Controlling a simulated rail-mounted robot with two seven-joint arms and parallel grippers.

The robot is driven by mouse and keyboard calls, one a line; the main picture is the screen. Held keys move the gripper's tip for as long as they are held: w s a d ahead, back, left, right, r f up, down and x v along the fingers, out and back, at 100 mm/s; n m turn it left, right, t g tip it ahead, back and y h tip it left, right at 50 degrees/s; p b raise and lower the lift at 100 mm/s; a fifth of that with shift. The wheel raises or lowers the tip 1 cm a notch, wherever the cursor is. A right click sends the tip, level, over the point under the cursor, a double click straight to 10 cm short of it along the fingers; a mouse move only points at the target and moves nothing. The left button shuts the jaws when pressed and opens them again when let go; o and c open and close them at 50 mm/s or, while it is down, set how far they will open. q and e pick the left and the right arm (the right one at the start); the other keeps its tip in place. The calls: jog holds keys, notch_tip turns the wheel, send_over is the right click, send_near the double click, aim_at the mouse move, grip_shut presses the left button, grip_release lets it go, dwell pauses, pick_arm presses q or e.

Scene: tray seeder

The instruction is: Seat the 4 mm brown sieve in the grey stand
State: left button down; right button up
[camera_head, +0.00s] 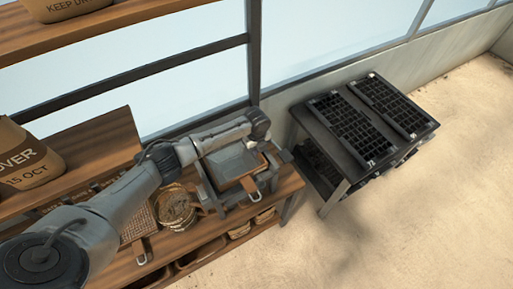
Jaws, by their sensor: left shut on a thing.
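A brown-framed sieve (250,184) with a grey mesh is at the grey stand (207,194) near the right end of the wooden bench. Its handle hangs toward the front. Whether its frame rests fully in the stand or sits a little above it, I cannot tell. My left arm reaches across from the left, over the stand's back. My left gripper (262,142) is at the far right edge of the sieve and shut on it; the fingertips are small and partly hidden. No size marking is readable. My right gripper is out of view.
Another brown sieve (139,228) lies on the bench (183,244) at left, partly behind my arm. A round basket (177,207) stands between it and the stand. Sacks sit on shelves at left. A dark rack (333,137) with black seed trays stands at right, above open floor.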

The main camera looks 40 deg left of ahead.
pick_arm(q)
jog(key=shift+f, duration=0.2)
jog(key=c, duration=1.4)
grip_release()
jog(key=shift+o, duration=1.2)
jog(key=shift+s+a, duration=0.1)
jog(key=shift+s, duration=0.05)
jog(key=shift+f, duration=0.1)
